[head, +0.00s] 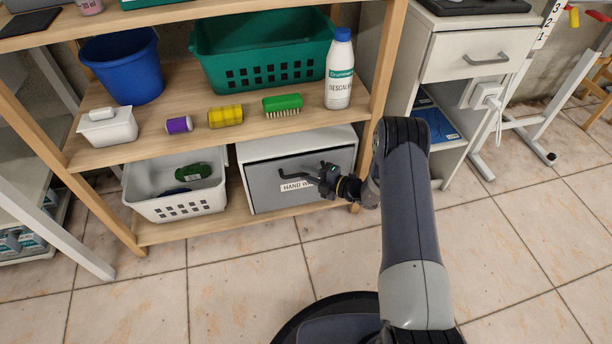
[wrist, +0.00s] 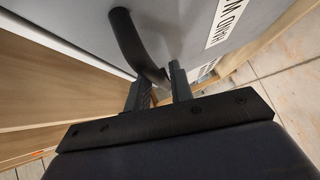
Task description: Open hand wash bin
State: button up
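The hand wash bin (head: 264,187) is a white-framed box with a grey front on the lowest shelf, and its front looks closed. Its label (head: 293,186) is partly hidden by my gripper. A dark bent handle (head: 297,176) sticks out from the front; in the wrist view the handle (wrist: 128,40) curves down between my fingers. My gripper (head: 326,179) is at the handle, in front of the bin's right half. In the wrist view its two fingers (wrist: 160,88) stand close on either side of the handle's lower end and look shut on it.
A white basket (head: 175,207) stands left of the bin. The shelf above holds a blue bucket (head: 124,66), a green basket (head: 262,73), a white bottle (head: 340,88) and small items. A wooden post (head: 387,60) is right of the bin. Tiled floor (head: 240,280) in front is clear.

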jog(key=shift+w+a, duration=0.2)
jog(key=shift+a, duration=0.25)
grip_shut()
